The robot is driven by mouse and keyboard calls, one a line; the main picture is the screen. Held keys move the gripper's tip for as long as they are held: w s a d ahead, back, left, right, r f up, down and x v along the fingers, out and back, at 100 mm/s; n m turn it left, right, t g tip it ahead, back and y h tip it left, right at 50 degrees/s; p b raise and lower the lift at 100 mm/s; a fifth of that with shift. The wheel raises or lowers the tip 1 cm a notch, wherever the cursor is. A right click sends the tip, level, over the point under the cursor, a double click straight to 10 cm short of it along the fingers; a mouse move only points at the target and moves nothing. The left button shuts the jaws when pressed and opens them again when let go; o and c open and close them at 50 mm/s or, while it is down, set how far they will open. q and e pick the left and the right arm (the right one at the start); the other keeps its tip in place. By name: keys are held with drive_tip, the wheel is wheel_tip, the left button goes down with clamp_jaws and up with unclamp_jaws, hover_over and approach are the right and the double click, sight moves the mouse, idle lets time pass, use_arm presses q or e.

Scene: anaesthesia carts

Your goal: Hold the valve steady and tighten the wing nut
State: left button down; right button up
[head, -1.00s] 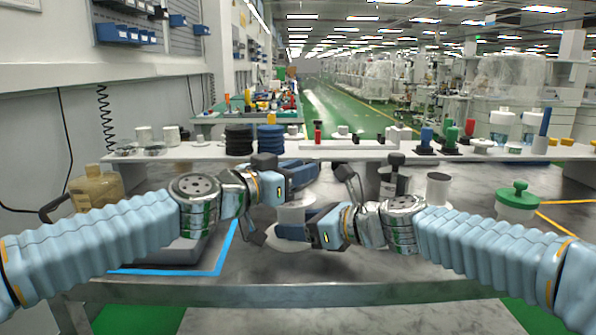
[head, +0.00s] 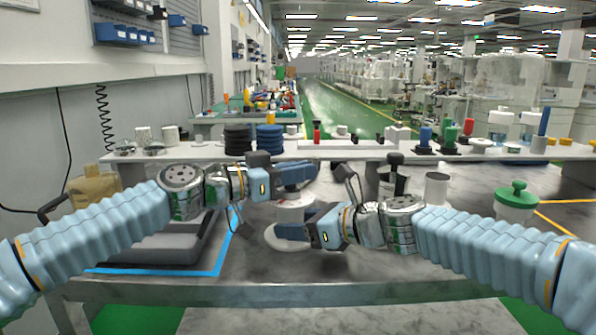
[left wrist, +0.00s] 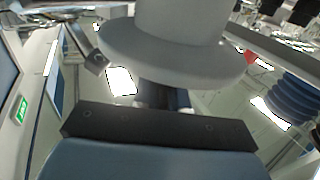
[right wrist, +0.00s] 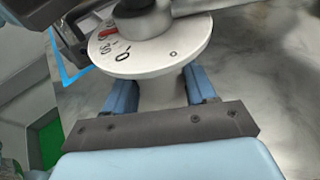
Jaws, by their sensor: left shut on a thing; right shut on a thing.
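The white valve (head: 293,212) stands on a round pale base (head: 289,240) on the bench, in front of me. My right gripper (head: 295,231) is low at its side. In the right wrist view, the blue fingers are shut around the valve's white stem (right wrist: 160,92), below a marked dial disc (right wrist: 165,50). A dark grey round part (right wrist: 138,20) is above the dial. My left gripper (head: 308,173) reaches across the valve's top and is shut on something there. In the left wrist view, a grey flanged part (left wrist: 175,62) hides most of the grip; I cannot make out the wing nut.
A grey tray (head: 150,248) lies at left inside blue tape. A green-lidded container (head: 516,203) stands at right. A long white shelf (head: 350,152) with several parts runs behind. The bench front is clear.

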use_arm(q)
drive_tip(key=m+g, duration=0.1)
drive_tip(key=g, duration=0.1)
drive_tip(key=m+g+h, duration=0.1)
drive_tip(key=g, duration=0.1)
drive_tip(key=m+g, duration=0.2)
drive_tip(key=shift+s+d+h, duration=0.15)
drive_tip(key=shift+s+h, duration=0.15)
drive_tip(key=shift+h, duration=0.1)
drive_tip(key=shift+s+m+g, duration=0.2)
drive_tip(key=shift+m+g, duration=1.1)
drive_tip(key=shift+g, duration=0.7)
drive_tip(key=c, duration=1.3)
unclamp_jaws()
drive_tip(key=shift+o, duration=0.2)
